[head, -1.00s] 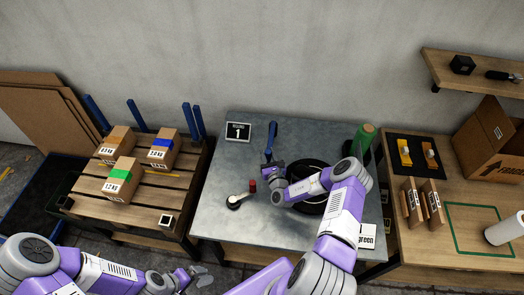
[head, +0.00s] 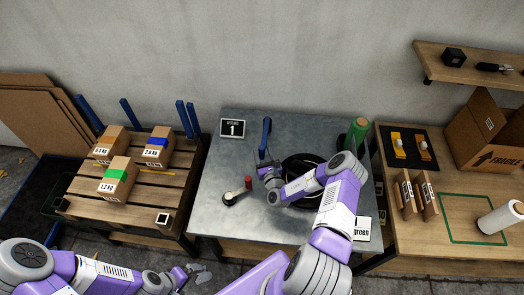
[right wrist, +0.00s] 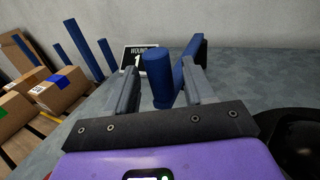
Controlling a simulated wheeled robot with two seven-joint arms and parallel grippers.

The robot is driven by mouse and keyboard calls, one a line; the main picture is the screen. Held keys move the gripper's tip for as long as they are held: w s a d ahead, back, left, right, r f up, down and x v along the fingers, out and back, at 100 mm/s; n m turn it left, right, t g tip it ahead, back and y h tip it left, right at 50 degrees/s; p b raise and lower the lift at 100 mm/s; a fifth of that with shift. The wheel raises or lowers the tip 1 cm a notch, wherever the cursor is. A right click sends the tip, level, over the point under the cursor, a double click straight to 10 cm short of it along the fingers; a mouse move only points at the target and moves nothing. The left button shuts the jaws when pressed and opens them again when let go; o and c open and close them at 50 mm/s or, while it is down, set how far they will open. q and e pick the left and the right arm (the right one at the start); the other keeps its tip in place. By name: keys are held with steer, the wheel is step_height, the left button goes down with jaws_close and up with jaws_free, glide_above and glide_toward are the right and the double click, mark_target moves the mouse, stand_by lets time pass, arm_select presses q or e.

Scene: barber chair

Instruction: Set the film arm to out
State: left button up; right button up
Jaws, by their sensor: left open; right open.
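A blue upright bar with a blue handle, which looks like the film arm (head: 266,135), stands at the back of the grey metal table, left of the black turntable (head: 300,163). In the right wrist view the round blue handle (right wrist: 158,78) stands between the two fingers of my right gripper (right wrist: 160,88), with a gap on each side; the blue bar slants behind it. My right gripper (head: 266,169) is open around the handle, not closed on it. My left gripper (head: 201,274) is open and empty, low in front of the table.
A red-knobbed lever (head: 237,191) sits on the table left of my right gripper. A "wound 1" sign (head: 232,129) stands behind. A green roll (head: 357,133) stands at the back right. A pallet (head: 150,186) with boxes is at left.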

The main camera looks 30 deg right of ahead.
arm_select(q)
steer(key=shift+r, duration=0.3)
arm_select(e)
steer(key=v, duration=0.5)
steer(key=shift+s+a, duration=0.1)
steer(key=shift+s, duration=0.2)
